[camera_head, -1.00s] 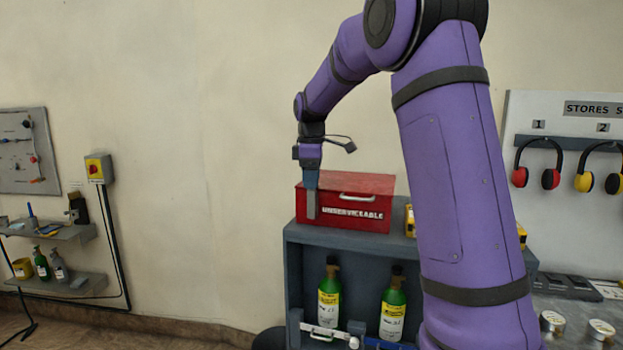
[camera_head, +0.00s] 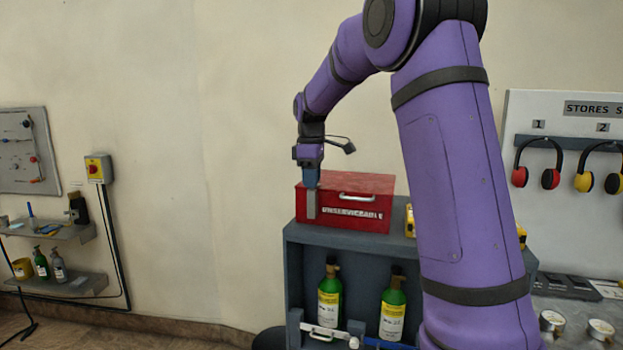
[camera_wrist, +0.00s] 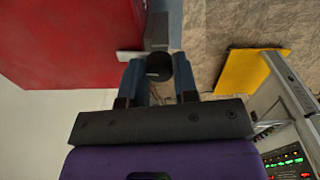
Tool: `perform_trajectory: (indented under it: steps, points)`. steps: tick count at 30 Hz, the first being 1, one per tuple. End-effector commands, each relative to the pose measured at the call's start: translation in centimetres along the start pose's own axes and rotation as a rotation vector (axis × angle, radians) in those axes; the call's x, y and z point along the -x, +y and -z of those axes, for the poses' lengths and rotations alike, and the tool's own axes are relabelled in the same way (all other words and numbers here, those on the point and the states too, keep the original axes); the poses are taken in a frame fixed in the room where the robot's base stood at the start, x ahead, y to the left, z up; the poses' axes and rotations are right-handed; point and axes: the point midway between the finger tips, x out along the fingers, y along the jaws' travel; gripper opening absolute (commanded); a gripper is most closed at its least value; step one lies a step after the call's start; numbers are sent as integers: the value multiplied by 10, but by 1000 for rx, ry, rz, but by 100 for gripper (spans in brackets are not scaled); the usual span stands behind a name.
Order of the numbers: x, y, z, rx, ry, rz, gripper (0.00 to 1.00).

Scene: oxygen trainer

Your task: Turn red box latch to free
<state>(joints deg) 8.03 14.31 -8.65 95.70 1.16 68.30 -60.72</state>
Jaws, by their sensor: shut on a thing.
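The red box (camera_head: 358,212), labelled "UNSERVICEABLE", stands on the grey cabinet with its lid down. A grey upright latch strip (camera_head: 311,207) shows at the left of its front face. My gripper (camera_head: 311,181) points down at the top of this strip. In the wrist view the red box (camera_wrist: 65,40) fills the upper left. A dark round latch knob (camera_wrist: 159,68) lies between the fingers of my gripper (camera_wrist: 160,80), which are shut on it. A pale grey piece (camera_wrist: 130,55) reaches from the box edge toward the knob. The contact faces are partly hidden.
The grey cabinet (camera_head: 293,262) holds green bottles (camera_head: 330,297). A yellow object (camera_head: 409,220) stands right of the box, partly behind my arm. Ear defenders (camera_head: 535,165) hang on the right wall board.

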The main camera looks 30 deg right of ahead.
Motion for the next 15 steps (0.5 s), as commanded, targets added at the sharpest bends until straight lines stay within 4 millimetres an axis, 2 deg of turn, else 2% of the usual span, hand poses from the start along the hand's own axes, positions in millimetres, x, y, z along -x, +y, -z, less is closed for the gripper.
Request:
perform_trajectory:
  steps: [15]
  points:
    - [1,1,0,-462,-17,-2,4]
